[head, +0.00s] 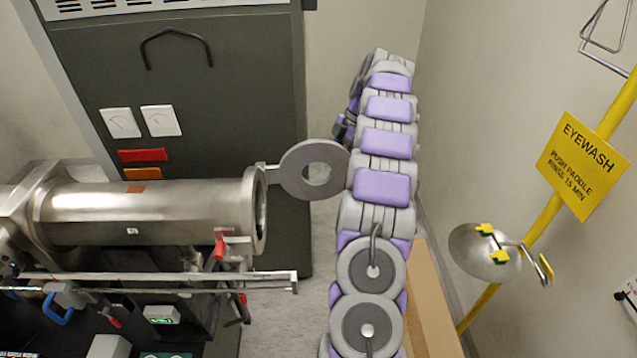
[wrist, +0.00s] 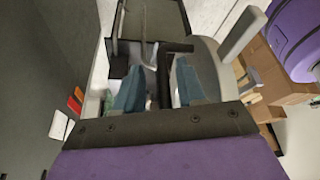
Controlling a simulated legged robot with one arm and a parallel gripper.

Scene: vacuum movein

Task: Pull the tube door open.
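The steel tube (head: 150,212) lies level at the left in the head view, with its flanged mouth (head: 258,210) facing right. The tube door (head: 300,157), a round grey plate with a round centre, stands swung out from the mouth, joined by a hinge arm at its left. My gripper is mostly hidden behind my arm in the head view. In the wrist view my gripper (wrist: 160,92) has its teal fingers apart, with a black bent handle (wrist: 165,72) between them. A gap shows beside the handle. A grey plate, seemingly the door (wrist: 208,66), is just behind the right finger.
A dark cabinet (head: 200,75) with a black handle stands behind the tube. Rails and a red-handled clamp (head: 219,248) lie below the mouth. A yellow eyewash sign (head: 583,160) and bowl (head: 484,250) are at the right wall. A cardboard-coloured box (head: 432,305) is beside my arm.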

